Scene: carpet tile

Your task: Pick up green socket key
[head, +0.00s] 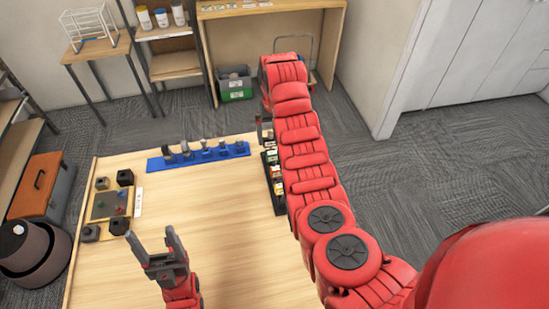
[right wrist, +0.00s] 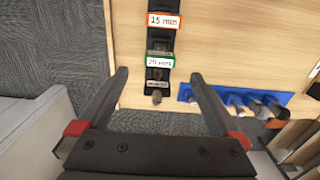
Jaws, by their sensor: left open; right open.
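A black rack (head: 279,205) on the right side of the table holds labelled slots, partly hidden by my right arm. In the right wrist view a green-edged label (right wrist: 160,61) sits on this rack (right wrist: 153,40), with a small grey socket piece (right wrist: 157,97) just below it. Which piece is the green socket key I cannot tell. My right gripper (right wrist: 160,73) is open and empty, its fingers on either side of the green label in the picture. Contact cannot be seen. My left gripper (head: 150,242) is open and empty above the table's front left.
A blue rack (head: 199,157) with several grey sockets stands at the table's back. A tray (head: 108,206) with dark blocks lies at the left. An orange-edged 15 mm label (right wrist: 163,20) is on the black rack. The table's middle (head: 215,210) is clear.

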